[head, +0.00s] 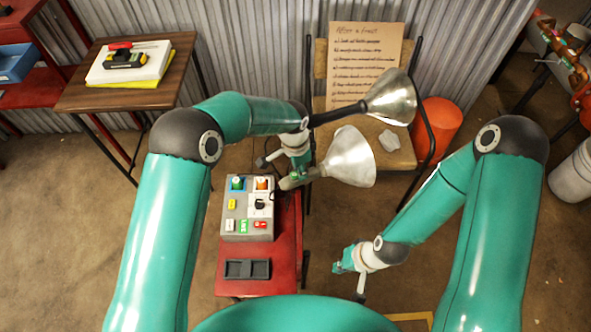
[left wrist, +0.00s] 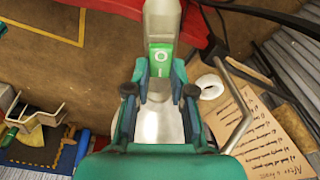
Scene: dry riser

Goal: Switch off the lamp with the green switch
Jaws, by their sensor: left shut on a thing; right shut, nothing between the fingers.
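In the head view a lamp with a silver cone shade (head: 350,157) is at my left gripper (head: 297,172), above the red stand. The left wrist view shows the lamp's silver body (left wrist: 162,18) with a green switch (left wrist: 158,62) marked O and I. My left gripper's fingers (left wrist: 159,88) are shut on the lamp, one on each side near the switch. Whether the lamp is lit cannot be told. A second silver cone shade with a black handle (head: 392,97) is just behind. My right gripper (head: 347,265) is shut and empty, low to the right of the stand.
A grey control box (head: 235,238) with coloured buttons and a dark tray (head: 247,269) are on the red stand (head: 288,245). A chair (head: 402,152) holds a handwritten sheet (head: 365,60). A wooden table (head: 75,97) stands back left, an orange bucket (head: 437,125) right.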

